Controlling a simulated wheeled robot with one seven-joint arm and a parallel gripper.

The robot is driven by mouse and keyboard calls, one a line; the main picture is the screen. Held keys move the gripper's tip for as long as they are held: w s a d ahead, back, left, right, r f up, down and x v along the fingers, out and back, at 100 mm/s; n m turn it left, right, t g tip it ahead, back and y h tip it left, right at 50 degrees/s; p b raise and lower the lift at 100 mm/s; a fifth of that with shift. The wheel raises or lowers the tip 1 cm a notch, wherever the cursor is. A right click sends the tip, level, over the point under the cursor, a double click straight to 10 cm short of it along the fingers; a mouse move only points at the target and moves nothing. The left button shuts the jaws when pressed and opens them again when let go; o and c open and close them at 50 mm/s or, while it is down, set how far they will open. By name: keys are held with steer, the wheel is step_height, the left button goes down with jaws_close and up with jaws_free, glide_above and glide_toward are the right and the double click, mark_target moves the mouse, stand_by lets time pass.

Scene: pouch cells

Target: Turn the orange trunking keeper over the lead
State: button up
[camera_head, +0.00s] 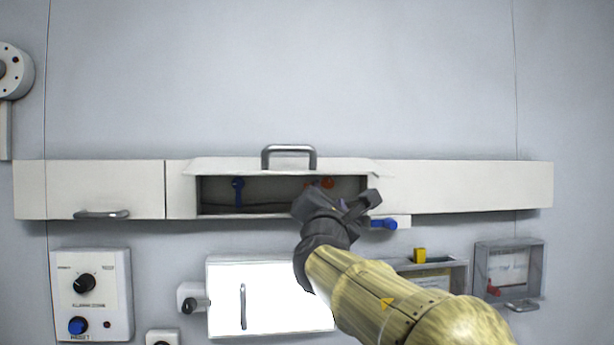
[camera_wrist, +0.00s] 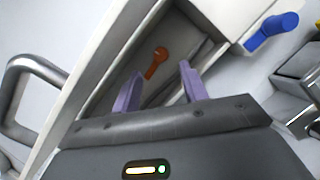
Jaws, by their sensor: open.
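The orange keeper (camera_head: 327,183) is inside the opened section of the white wall trunking (camera_head: 450,185), partly hidden behind my gripper in the head view. In the wrist view the orange keeper (camera_wrist: 156,62) shows whole, with a round head and a narrow tail pointing down-left. My gripper (camera_head: 345,200) is at the trunking opening. Its two purple fingers (camera_wrist: 158,88) are apart with nothing between them, and the keeper lies beyond the fingertips, apart from them. Dark leads (camera_head: 245,208) run along the bottom of the opening; where they pass the keeper is hard to tell.
A blue keeper (camera_head: 238,190) sits left in the opening. The raised lid has a grey handle (camera_head: 289,152). A blue lever (camera_head: 384,223) sticks out just right of my gripper, below the trunking. A white cabinet (camera_head: 225,290) and small boxes are lower down.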

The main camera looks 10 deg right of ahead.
mark_target(329, 185)
steer(key=p+x, duration=0.2)
steer(key=x, duration=0.3)
steer(key=shift+w+d+p, duration=0.1)
steer(key=shift+w+p, duration=0.05)
steer(key=shift+p, duration=0.2)
jaws_close()
